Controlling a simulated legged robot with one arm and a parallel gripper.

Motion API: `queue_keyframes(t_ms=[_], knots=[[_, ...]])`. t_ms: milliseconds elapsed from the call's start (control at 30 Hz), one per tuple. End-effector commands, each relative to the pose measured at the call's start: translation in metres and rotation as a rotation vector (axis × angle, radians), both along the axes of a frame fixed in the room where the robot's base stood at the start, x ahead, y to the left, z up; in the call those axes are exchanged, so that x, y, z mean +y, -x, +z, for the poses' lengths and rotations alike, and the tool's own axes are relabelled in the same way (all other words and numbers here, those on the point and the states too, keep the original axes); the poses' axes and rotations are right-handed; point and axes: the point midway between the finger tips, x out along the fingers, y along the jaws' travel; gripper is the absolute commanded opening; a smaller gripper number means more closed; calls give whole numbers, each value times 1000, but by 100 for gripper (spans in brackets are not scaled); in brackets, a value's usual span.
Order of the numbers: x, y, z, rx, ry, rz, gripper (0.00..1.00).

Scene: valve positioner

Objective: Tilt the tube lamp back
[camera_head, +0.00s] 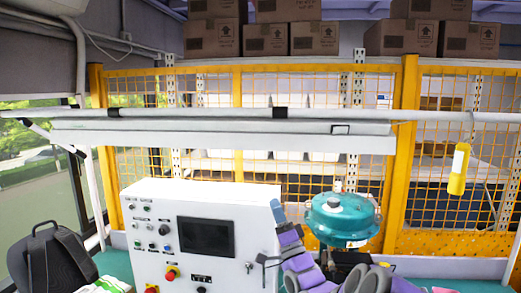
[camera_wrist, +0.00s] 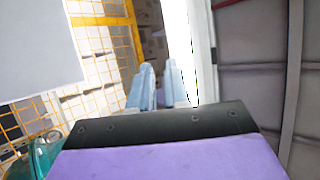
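The tube lamp (camera_head: 220,136) is a long white bar hanging level under a pale horizontal rail, across the upper middle of the head view. A bright white strip (camera_wrist: 182,40), probably part of the lamp, shows at the top of the wrist view. My gripper (camera_head: 276,204) points upward below the lamp, beside the control panel's right edge. In the wrist view its two pale blue fingers (camera_wrist: 158,66) stand slightly apart with a narrow gap and nothing seen between them. The right finger overlaps the strip in the picture; I cannot tell the distance or any contact.
A white control panel (camera_head: 160,245) with a dark screen stands left of my arm. A teal round valve unit (camera_head: 341,216) stands to its right. A yellow mesh fence (camera_head: 405,150) is behind. A yellow-and-white fixture (camera_head: 458,168) hangs right. A dark backpack (camera_head: 48,260) is far left.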

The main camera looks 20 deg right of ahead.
Motion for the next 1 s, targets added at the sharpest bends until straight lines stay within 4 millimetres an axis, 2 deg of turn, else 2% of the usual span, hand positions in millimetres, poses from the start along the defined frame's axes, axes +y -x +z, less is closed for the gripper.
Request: queue_keyframes(t_ms=[500,800,1000], knots=[[-14,11,-31,2,-4,-2,17],[-9,13,-31,0,1,-1,17],[-13,12,-32,0,-3,0,17]])
